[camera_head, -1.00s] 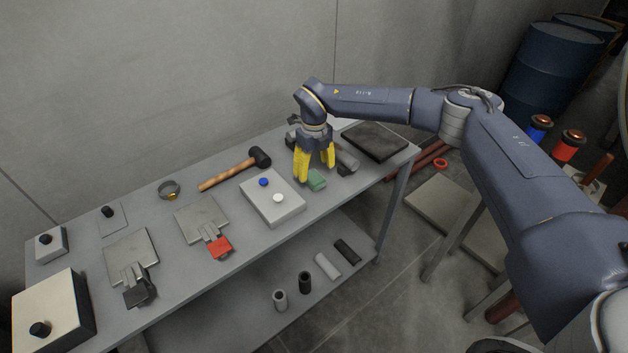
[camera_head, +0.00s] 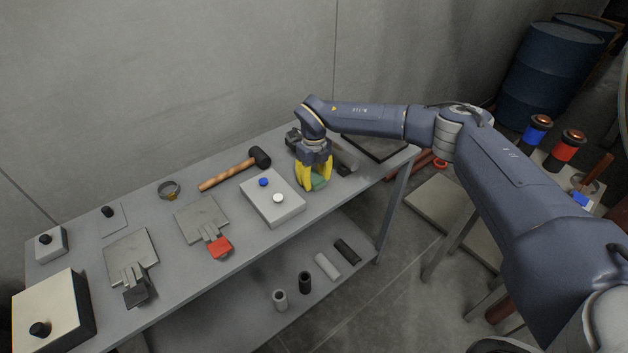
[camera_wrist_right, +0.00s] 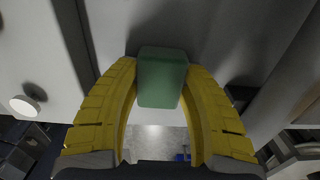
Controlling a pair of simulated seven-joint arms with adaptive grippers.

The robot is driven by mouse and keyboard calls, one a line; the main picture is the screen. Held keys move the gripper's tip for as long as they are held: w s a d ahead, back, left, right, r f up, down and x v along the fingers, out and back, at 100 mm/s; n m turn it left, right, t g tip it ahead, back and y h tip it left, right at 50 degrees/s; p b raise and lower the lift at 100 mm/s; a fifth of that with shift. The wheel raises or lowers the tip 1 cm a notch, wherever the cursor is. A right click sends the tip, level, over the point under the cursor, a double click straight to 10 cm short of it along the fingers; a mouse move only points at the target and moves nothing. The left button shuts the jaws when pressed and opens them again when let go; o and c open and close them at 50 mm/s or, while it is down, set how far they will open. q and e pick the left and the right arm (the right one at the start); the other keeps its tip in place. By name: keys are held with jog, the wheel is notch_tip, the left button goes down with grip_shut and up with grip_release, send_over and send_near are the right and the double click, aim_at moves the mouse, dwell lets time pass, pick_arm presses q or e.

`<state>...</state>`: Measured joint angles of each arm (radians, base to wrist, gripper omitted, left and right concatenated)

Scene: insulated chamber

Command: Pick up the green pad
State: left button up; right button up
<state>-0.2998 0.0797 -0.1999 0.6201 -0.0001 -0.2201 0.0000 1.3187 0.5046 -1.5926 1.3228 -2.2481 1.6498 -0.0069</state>
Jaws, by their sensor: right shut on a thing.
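The green pad (camera_head: 318,181) is a small block on the grey table (camera_head: 165,273), right of the white box with a blue and a white button. My right gripper (camera_head: 314,184) is lowered over it from above, its yellow fingers on either side. In the right wrist view the green pad (camera_wrist_right: 162,78) sits between the two curved yellow fingertips (camera_wrist_right: 161,68), which touch its sides. The gripper is shut on the pad. I cannot tell whether the pad is clear of the table. My left gripper is not in view.
The white button box (camera_head: 272,198) stands close left of the gripper. A grey cylinder (camera_head: 347,157) lies close on its right. A hammer (camera_head: 235,170), a red-ended plate (camera_head: 203,220) and a dark tray (camera_head: 378,143) are also on the table. The wall is behind.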

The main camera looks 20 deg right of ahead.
aim_at(314, 177)
jog(key=shift+c, duration=0.8)
jog(key=shift+r, duration=0.1)
notch_tip(314, 177, up, 20)
dwell(0.3)
jog(key=o, duration=0.3)
jog(key=c, duration=0.4)
